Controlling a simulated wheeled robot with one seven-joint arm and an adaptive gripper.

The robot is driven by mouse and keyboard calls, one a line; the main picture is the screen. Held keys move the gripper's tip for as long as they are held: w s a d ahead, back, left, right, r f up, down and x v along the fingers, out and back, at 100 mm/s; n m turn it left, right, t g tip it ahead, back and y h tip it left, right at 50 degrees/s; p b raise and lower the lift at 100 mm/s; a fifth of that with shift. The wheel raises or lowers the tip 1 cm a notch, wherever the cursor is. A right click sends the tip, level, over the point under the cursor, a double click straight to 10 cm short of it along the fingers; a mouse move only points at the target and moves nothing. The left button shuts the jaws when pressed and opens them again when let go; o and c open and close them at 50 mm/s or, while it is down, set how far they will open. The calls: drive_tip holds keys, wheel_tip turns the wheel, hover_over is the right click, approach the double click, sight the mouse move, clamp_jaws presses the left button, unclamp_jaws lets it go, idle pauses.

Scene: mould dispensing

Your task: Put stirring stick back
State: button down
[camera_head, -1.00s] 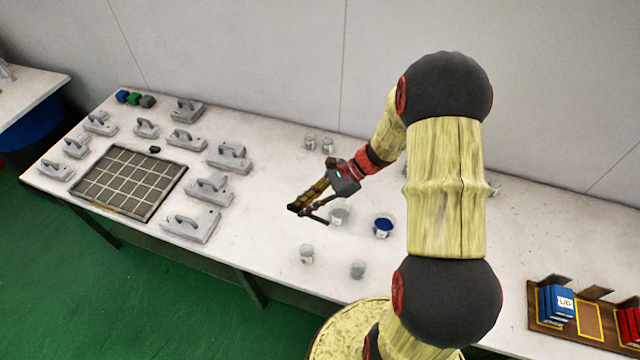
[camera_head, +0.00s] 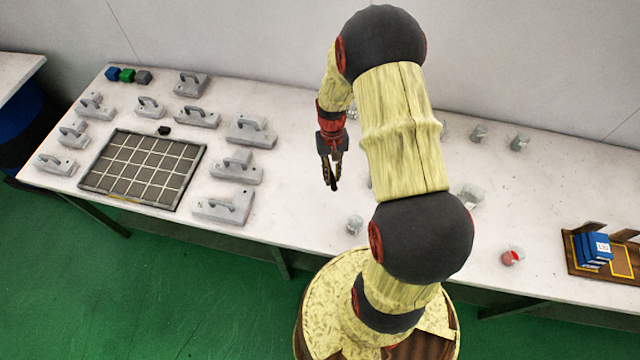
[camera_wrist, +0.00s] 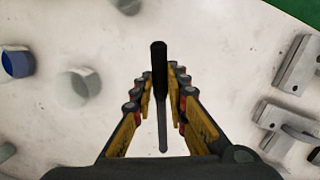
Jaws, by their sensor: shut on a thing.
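My gripper (camera_head: 332,180) hangs above the middle of the white table in the head view. In the wrist view my gripper (camera_wrist: 160,85) is shut on the stirring stick (camera_wrist: 159,72), a thin rod, dark at one end and grey at the other, lying lengthwise between the fingers. In the head view the stick cannot be told apart from the fingers. A clear beaker (camera_wrist: 78,87) and a beaker with blue contents (camera_wrist: 17,62) stand left of the gripper in the wrist view. No stick holder can be made out.
Several grey moulds with handles (camera_head: 238,168) surround a dark gridded tray (camera_head: 100,188) on the left. A clear beaker (camera_head: 355,225) stands near the front edge. A beaker with red contents (camera_head: 510,257) and a wooden rack (camera_head: 622,262) are at right. My arm hides part of the table.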

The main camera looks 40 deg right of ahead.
sight(331, 191)
drive_tip(key=shift+w+d+n+t+h, duration=0.3)
drive_tip(key=shift+w+d+n+t, duration=0.15)
drive_tip(key=shift+w+d, duration=0.3)
drive_tip(key=shift+w+d+t, duration=0.1)
drive_tip(key=shift+d+t, duration=0.05)
drive_tip(key=shift+t, duration=0.2)
drive_tip(key=shift+t, duration=0.3)
drive_tip(key=shift+f, duration=0.2)
drive_tip(key=shift+f+b, duration=3.9)
drive_tip(key=shift+f, duration=1.8)
drive_tip(key=c, duration=1.7)
unclamp_jaws()
